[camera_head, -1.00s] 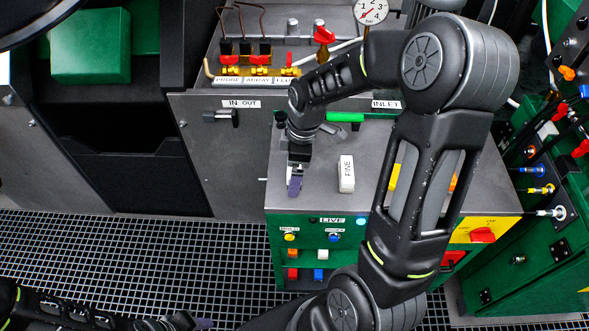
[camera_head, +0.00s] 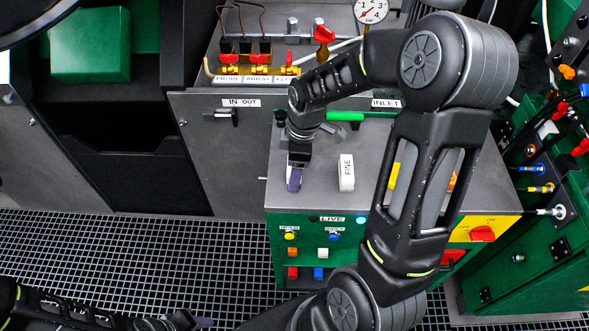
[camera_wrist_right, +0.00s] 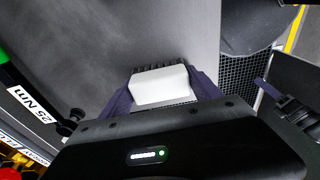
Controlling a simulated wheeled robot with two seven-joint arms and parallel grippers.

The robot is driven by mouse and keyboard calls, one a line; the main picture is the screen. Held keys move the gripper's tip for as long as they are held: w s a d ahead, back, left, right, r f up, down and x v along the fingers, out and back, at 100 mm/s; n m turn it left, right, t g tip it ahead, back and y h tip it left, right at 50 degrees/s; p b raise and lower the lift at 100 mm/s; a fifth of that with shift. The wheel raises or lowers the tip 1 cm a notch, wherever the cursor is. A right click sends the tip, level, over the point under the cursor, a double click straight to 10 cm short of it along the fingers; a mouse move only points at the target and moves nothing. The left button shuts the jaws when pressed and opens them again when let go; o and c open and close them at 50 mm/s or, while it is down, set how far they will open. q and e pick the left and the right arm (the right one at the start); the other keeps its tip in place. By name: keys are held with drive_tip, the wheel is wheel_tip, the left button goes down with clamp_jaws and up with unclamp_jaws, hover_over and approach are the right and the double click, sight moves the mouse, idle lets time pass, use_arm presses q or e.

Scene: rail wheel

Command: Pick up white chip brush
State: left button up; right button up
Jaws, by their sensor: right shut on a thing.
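The white chip brush (camera_wrist_right: 162,86) shows in the right wrist view as a white block with dark bristles beyond it. It lies between the purple fingers of my right gripper (camera_wrist_right: 163,92), which is shut on it. In the head view my right gripper (camera_head: 294,181) is over the left front part of the grey cabinet top (camera_head: 320,195). I cannot tell whether the brush touches the cabinet top. My left gripper (camera_head: 200,323) shows only partly at the bottom edge, low over the floor grating.
A white block marked FINE (camera_head: 347,172) lies on the cabinet top, right of my right gripper. A green-handled tool (camera_head: 345,117) and a yellow item (camera_head: 394,176) are also there. Valves with red handles (camera_head: 260,68) stand behind. A green panel with hoses (camera_head: 540,190) is at right.

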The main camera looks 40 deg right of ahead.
drive_tip(key=c, duration=0.8)
wheel_tip(320, 180, up, 10)
drive_tip(key=shift+r+b, duration=0.1)
drive_tip(key=shift+b, duration=0.2)
idle(0.4)
drive_tip(key=o, duration=0.9)
drive_tip(key=c, duration=0.7)
drive_tip(key=w+a+m, duration=0.3)
drive_tip(key=a, duration=0.1)
drive_tip(key=w+a+r+m, duration=0.1)
drive_tip(key=w+a+m, duration=0.3)
drive_tip(key=w+a+m+h, duration=0.1)
drive_tip(key=w+a+m, duration=0.2)
drive_tip(key=a, duration=0.1)
drive_tip(key=shift+w+a+r+m+t, duration=0.15)
drive_tip(key=shift+w+r+m+t, duration=0.05)
drive_tip(key=shift+w+m+t, duration=0.1)
